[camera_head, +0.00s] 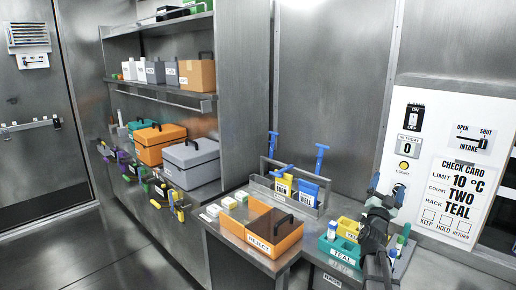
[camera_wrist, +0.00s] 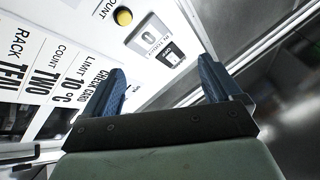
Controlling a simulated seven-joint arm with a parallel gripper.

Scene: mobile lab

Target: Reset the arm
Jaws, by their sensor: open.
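My gripper (camera_head: 387,188) is raised over the right end of the bench, in front of the white wall panel. In the wrist view its two blue fingers (camera_wrist: 161,66) stand wide apart with nothing between them. Past them are the panel's yellow button (camera_wrist: 123,16), the counter reading 0 (camera_wrist: 148,39) and the check card (camera_wrist: 48,80). In the head view my arm hides part of the bench and of the racks below it.
A teal rack (camera_head: 342,257) and a yellow rack (camera_head: 347,228) stand close beside my arm. An orange REJECT tray (camera_head: 268,241), a caddy (camera_head: 267,182) with blue-handled tools and a shelf with boxes (camera_head: 192,160) lie further left. The air above the racks looks clear.

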